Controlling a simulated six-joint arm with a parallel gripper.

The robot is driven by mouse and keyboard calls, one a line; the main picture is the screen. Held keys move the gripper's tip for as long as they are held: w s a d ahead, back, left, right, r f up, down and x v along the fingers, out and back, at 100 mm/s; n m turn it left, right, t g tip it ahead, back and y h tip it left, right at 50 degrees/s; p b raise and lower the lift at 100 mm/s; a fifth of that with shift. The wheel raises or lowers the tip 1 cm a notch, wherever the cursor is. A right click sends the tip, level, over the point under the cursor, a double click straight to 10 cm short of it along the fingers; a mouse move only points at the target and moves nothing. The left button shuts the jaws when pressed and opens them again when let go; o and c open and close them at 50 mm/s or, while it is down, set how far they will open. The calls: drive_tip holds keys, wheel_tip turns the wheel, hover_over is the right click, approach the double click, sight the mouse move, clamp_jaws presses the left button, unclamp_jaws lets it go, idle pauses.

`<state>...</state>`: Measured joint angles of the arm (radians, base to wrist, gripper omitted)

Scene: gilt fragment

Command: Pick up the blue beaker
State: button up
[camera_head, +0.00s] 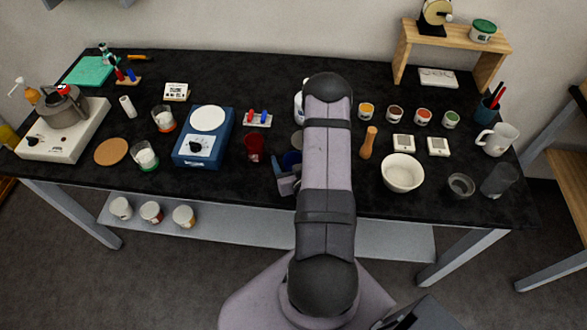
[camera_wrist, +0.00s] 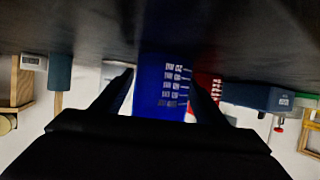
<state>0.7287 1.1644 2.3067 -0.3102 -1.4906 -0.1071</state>
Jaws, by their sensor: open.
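The blue beaker (camera_head: 290,160) stands on the black bench, partly hidden behind my arm and gripper in the head view. In the wrist view, which looks upside down, the blue beaker (camera_wrist: 165,85) has white graduation marks and shows between the two dark fingers. My gripper (camera_wrist: 161,82) is open, with one finger on each side of the beaker. In the head view my gripper (camera_head: 288,182) is low at the bench's front part, right at the beaker. I cannot tell whether the fingers touch it.
A red beaker (camera_head: 254,148) stands close on the left; it also shows beside the right finger in the wrist view (camera_wrist: 208,84). A blue stirrer (camera_head: 204,140) is farther left. A wooden pestle (camera_head: 368,142) and white bowl (camera_head: 402,173) stand right of my arm.

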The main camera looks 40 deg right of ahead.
drive_tip(key=c, duration=1.2)
drive_tip(key=shift+o, duration=0.2)
drive_tip(key=shift+r, duration=0.15)
wheel_tip(320, 180, up, 10)
drive_tip(key=b, duration=0.1)
drive_tip(key=shift+b, duration=0.3)
